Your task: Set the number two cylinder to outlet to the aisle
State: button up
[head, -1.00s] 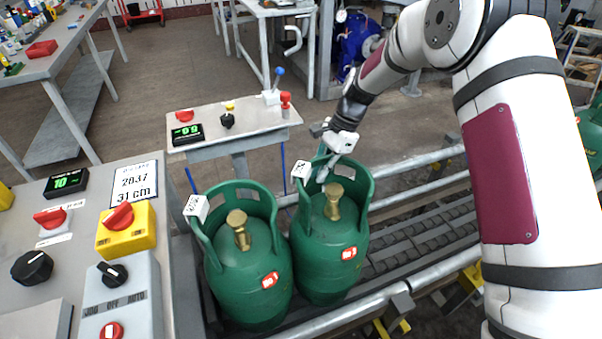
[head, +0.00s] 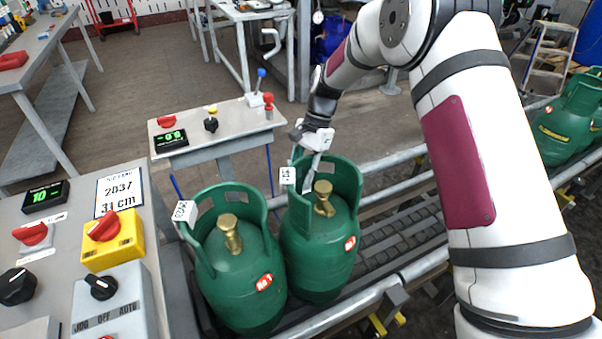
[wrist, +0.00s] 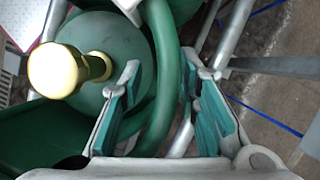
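Two green gas cylinders with brass valves stand upright side by side on the conveyor, a left cylinder (head: 238,285) and a right cylinder (head: 315,255). Each has a red-and-white label and a white tag on its collar; I cannot read which is number two. The right cylinder's brass valve (head: 323,197) has its outlet toward the lower right; the left valve (head: 229,234) points toward the lower right too. My gripper (head: 309,178) is at the right cylinder's collar. In the wrist view, the open fingers (wrist: 165,92) stand either side of the green collar rim (wrist: 166,60), with a brass valve (wrist: 65,70) to the left.
Roller conveyor (head: 400,232) with metal rails runs to the upper right, where more green cylinders (head: 570,120) stand. A control panel (head: 75,240) with knobs and a sign reading 2037, 31 cm is at left. A small control table (head: 205,143) stands behind the cylinders.

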jog(key=shift+w+r, duration=0.1)
jog(key=shift+r, duration=0.05)
jog(key=v, duration=1.1)
jog(key=shift+r, duration=0.3)
jog(key=shift+d, duration=0.1)
jog(key=s+d+r+n+t+h, duration=0.1)
jog(key=s+d+r+n, duration=0.1)
jog(key=s+d+r, duration=0.5)
jog(key=s+d+r+n+t, duration=0.1)
jog(key=s+d+r+n, duration=0.1)
jog(key=s+r, duration=0.75)
jog(key=s+d+f+n+t+h, duration=0.15)
jog(key=s+d, duration=0.25)
jog(key=s, duration=0.9)
jog(key=s+d+f+n+t+h, duration=0.1)
jog(key=s+d+f+n+t, duration=0.2)
jog(key=s, duration=1)
notch_tip(320, 180, up, 14)
jog(key=t+p, duration=0.1)
jog(key=p, duration=1.1)
jog(key=shift+d+p, duration=0.35)
jog(key=shift+d, duration=0.15)
